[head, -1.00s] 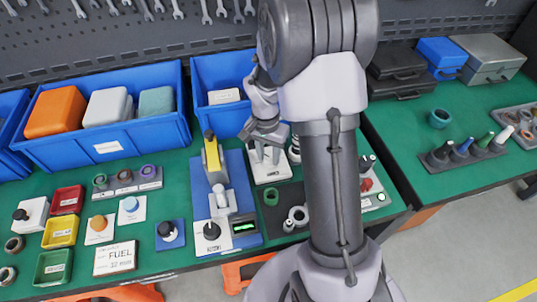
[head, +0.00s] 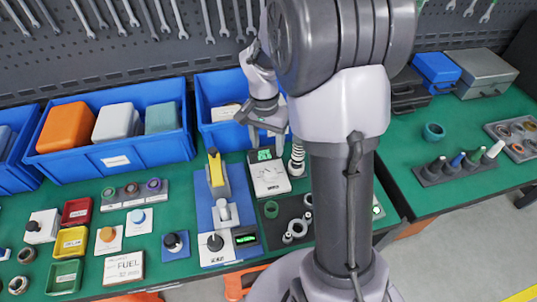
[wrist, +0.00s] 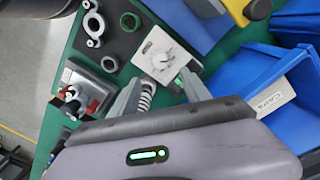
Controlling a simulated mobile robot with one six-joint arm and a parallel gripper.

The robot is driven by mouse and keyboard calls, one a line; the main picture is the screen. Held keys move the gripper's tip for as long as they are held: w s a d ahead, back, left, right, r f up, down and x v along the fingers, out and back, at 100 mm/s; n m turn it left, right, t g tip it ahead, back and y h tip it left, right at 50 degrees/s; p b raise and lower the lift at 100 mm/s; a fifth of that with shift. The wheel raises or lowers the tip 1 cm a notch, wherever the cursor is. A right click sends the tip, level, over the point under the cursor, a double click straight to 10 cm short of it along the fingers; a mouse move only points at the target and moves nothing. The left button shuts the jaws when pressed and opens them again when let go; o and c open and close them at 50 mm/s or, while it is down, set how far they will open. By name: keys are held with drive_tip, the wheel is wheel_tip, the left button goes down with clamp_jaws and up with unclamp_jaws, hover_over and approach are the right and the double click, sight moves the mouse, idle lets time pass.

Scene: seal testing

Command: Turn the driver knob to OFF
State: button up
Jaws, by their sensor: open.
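A white box (head: 270,186) with a small green-lit display and a pale knob (head: 268,174) stands on the green bench, right of the blue press. In the wrist view, the white box (wrist: 146,45) shows its pale pointer knob (wrist: 163,57) on top. The lettering is too small to read, so I cannot confirm it is the driver. My gripper (head: 264,138) is open and empty, above and behind the box. In the wrist view its fingers (wrist: 160,82) stand apart below the knob, not touching it. A black knob (head: 215,242) sits on the blue press base.
A spring post (head: 297,158) stands just right of the white box. The blue press (head: 216,180) is close on the left. Blue bins (head: 180,150) line the back. A dark mat (head: 284,212) with rings lies in front.

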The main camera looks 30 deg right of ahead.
wheel_tip(320, 180, up, 5)
drive_tip(key=shift+w+r+p, duration=0.1)
drive_tip(key=shift+w+p, duration=0.05)
drive_tip(key=shift+p, duration=0.45)
drive_tip(key=s+a+r+n+t+y+b, duration=0.1)
drive_tip(key=s+a+r+n+t, duration=0.2)
drive_tip(key=s+a+r, duration=0.2)
drive_tip(key=s+a+r+n+t+y+b, duration=0.1)
drive_tip(key=s+a+r+n+t, duration=0.2)
drive_tip(key=s+a, duration=0.7)
wheel_tip(320, 180, up, 2)
drive_tip(key=shift+s+r+b, duration=0.15)
drive_tip(key=shift+s+b, duration=0.15)
drive_tip(key=shift+s, duration=0.85)
drive_tip(key=shift+a, duration=0.1)
